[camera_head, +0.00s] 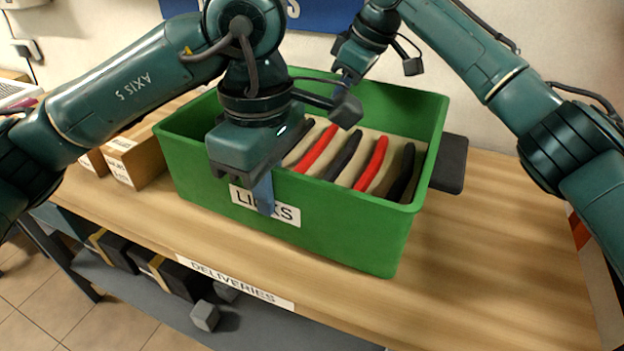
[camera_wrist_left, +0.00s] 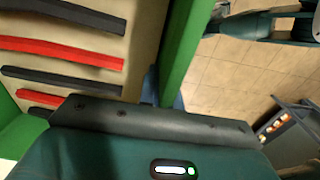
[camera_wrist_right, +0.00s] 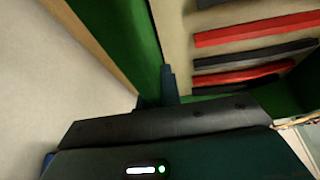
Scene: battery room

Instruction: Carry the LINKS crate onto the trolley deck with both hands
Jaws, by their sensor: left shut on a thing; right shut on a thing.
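The green LINKS crate (camera_head: 340,240) is upright at the bench, its white label on the near wall partly covered by a finger. Several black and red curved bars lie inside on a beige liner. My left gripper (camera_head: 264,188) is shut on the crate's near wall; the left wrist view shows that wall (camera_wrist_left: 184,45) between its fingers. My right gripper (camera_head: 345,82) is shut on the far wall, which also shows in the right wrist view (camera_wrist_right: 135,45). I cannot tell whether the crate's base touches the bench. I cannot make out the trolley deck with certainty.
Cardboard boxes (camera_head: 140,160) stand close on the left. A dark flat object (camera_head: 450,165) lies behind the crate's right end. A lower shelf holds dark boxes (camera_head: 180,280).

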